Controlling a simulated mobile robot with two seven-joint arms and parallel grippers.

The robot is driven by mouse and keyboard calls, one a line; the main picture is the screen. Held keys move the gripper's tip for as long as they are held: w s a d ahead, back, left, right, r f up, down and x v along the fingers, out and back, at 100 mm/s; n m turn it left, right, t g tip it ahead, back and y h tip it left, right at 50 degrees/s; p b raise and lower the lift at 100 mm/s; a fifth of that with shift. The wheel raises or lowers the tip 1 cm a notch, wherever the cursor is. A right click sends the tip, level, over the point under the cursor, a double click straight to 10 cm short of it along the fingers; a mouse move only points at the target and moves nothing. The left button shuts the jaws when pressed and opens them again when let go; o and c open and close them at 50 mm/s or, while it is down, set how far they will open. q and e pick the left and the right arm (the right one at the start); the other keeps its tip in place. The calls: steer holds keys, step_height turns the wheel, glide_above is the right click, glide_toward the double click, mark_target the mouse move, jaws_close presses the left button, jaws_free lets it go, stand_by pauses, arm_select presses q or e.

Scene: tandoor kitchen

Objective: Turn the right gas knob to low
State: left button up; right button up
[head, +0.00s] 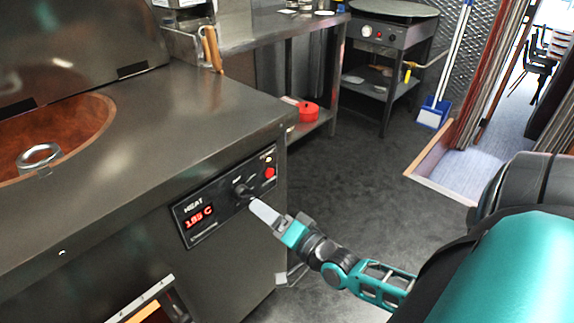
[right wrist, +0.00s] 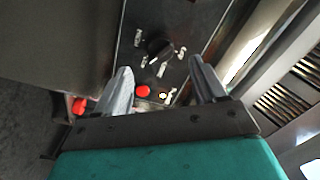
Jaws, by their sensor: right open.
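A black knob (head: 242,191) sits on the black control panel (head: 205,232) on the front of the steel tandoor counter. The panel has a red lit temperature display marked HEAT and a red button (head: 270,172). My right gripper (head: 262,210) is in front of the panel, with its pale fingers pointing at the knob. In the right wrist view the fingers of the gripper (right wrist: 160,64) are apart, and the knob (right wrist: 160,48) shows beyond and between their tips, with pale markings around it. Contact with the knob cannot be made out. My left gripper is not in view.
The counter (head: 150,125) has a round copper-coloured opening holding a metal ring (head: 38,156). Behind stand a steel side table, a red pot (head: 308,111) on its shelf, and a griddle stand (head: 366,30) with its own small knobs. The dark floor (head: 365,165) is open.

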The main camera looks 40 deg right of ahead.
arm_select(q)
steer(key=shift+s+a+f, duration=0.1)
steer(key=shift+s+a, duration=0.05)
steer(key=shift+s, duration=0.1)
arm_select(e)
steer(key=s, duration=0.6)
steer(key=shift+d, duration=0.25)
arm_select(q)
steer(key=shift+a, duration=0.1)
arm_select(e)
steer(key=shift+s, duration=0.1)
